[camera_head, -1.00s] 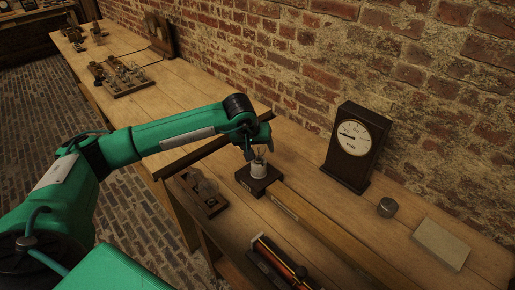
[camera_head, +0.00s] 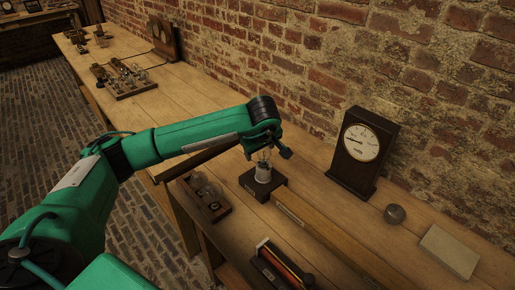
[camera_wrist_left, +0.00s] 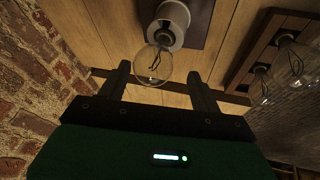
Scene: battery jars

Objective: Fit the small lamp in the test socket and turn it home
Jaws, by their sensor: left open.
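The small lamp (camera_head: 264,156), a clear glass bulb, stands upright in the white test socket (camera_head: 263,174) on a dark square base. In the left wrist view the bulb (camera_wrist_left: 153,64) juts from the white socket (camera_wrist_left: 171,22), with its filament visible. How far the lamp is screwed in cannot be seen. My left gripper (camera_head: 268,150) is open at the top of the lamp. In the left wrist view its two fingers (camera_wrist_left: 158,76) stand apart on either side of the bulb, without visible contact. My right gripper is not in view.
A dark tray (camera_head: 222,212) with several glass bulbs is left of the socket. A dial meter (camera_head: 360,150), a round tin (camera_head: 395,214) and a pale flat block (camera_head: 449,251) stand to the right. A wooden rail (camera_head: 325,236) runs from the socket base toward the front.

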